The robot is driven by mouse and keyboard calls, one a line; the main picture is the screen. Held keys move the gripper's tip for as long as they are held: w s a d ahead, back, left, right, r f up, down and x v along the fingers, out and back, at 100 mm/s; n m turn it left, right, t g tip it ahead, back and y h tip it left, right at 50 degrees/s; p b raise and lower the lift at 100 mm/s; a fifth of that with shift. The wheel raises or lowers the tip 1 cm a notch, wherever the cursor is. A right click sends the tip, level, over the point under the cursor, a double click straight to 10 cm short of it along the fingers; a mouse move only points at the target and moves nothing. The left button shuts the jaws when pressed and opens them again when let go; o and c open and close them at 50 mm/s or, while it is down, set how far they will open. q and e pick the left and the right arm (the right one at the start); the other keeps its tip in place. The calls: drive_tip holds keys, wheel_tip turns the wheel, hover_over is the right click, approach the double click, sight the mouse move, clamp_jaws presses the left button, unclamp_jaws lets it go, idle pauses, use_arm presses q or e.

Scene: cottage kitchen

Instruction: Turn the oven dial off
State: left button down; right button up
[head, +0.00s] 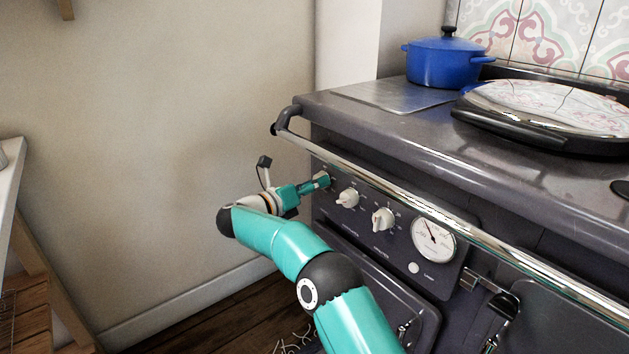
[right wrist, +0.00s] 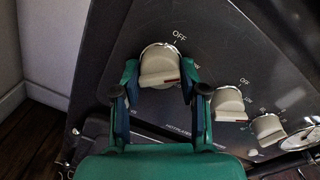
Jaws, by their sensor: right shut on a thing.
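The range's control panel carries three cream dials. My right gripper (head: 322,181) is at the leftmost dial. In the right wrist view its two fingers (right wrist: 160,86) are closed on either side of this dial (right wrist: 158,64), gripping it. The dial's raised grip lies roughly level in that view, with a red mark at its right end. The word OFF is printed above and right of the dial, and the red mark does not line up with it. The middle dial (head: 347,198) and the right dial (head: 382,219) are free. My left gripper is not in view.
A chrome rail (head: 420,203) runs along the range front, above the dials. A round gauge (head: 433,239) sits right of them. A blue pot (head: 446,62) and a shiny lid (head: 552,108) are on top. The wall is close on the left.

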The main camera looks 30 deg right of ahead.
drive_tip(key=n+p, duration=0.3)
drive_tip(key=n, duration=0.1)
drive_tip(key=n+p, duration=0.2)
drive_tip(key=shift+w+r+p, duration=0.1)
drive_tip(key=shift+r+p, duration=0.2)
drive_tip(key=shift+p, duration=0.05)
drive_tip(key=shift+a+f+n+p, duration=0.1)
drive_tip(key=shift+f+n+p, duration=0.05)
drive_tip(key=shift+n+p, duration=1.25)
drive_tip(key=o, duration=1.1)
drive_tip(key=shift+g, duration=0.3)
drive_tip(key=a, duration=0.4)
drive_tip(key=s+a, duration=0.1)
drive_tip(key=a, duration=0.6)
drive_tip(key=shift+s+a+r, duration=0.15)
drive_tip(key=shift+a+r, duration=0.05)
drive_tip(key=shift+a, duration=0.15)
